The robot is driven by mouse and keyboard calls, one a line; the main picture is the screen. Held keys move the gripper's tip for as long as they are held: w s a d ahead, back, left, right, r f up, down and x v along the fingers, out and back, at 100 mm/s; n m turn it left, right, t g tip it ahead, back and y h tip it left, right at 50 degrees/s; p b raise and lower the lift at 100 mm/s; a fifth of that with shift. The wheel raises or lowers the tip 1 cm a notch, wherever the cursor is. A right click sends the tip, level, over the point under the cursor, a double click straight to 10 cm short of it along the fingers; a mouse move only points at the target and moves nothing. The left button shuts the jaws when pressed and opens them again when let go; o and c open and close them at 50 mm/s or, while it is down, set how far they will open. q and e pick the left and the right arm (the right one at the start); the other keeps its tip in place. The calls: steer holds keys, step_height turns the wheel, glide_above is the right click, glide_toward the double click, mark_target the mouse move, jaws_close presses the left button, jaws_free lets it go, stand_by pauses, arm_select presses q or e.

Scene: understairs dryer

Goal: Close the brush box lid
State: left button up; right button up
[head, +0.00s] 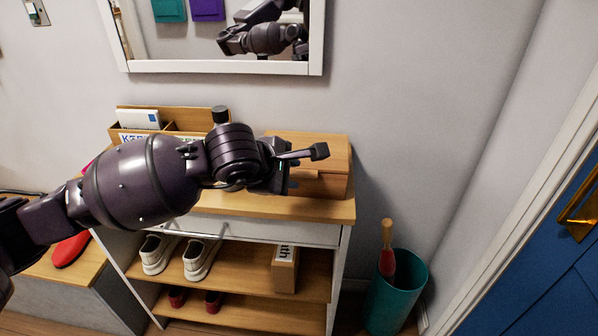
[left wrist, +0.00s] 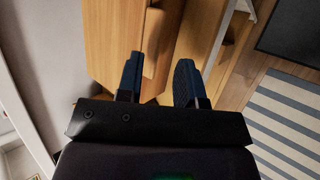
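The wooden brush box (head: 333,184) stands at the right end of the shoe cabinet's top. Its lid (head: 322,147) looks flat or nearly flat over the box; my gripper hides part of the front, so I cannot tell whether it is fully shut. My left gripper (head: 304,165) is in front of the box, its fingers pointing right. In the left wrist view the two fingers (left wrist: 158,82) are apart, with light wood (left wrist: 112,40) beyond them. Nothing is clearly held, and contact with the box cannot be told. My right gripper is not in view.
A wooden letter organiser (head: 181,118) stands left of the box. The cabinet shelves (head: 240,268) hold white and red shoes and a small carton (head: 285,270). A teal bin (head: 394,300) stands to the right. A mirror (head: 225,67) hangs above.

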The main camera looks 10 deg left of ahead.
arm_select(q)
steer(key=v, duration=0.3)
steer(key=p+v, duration=0.1)
steer(key=v, duration=0.1)
steer(key=shift+d+r, duration=0.25)
steer(key=shift+r, duration=0.3)
steer(key=shift+r, duration=0.1)
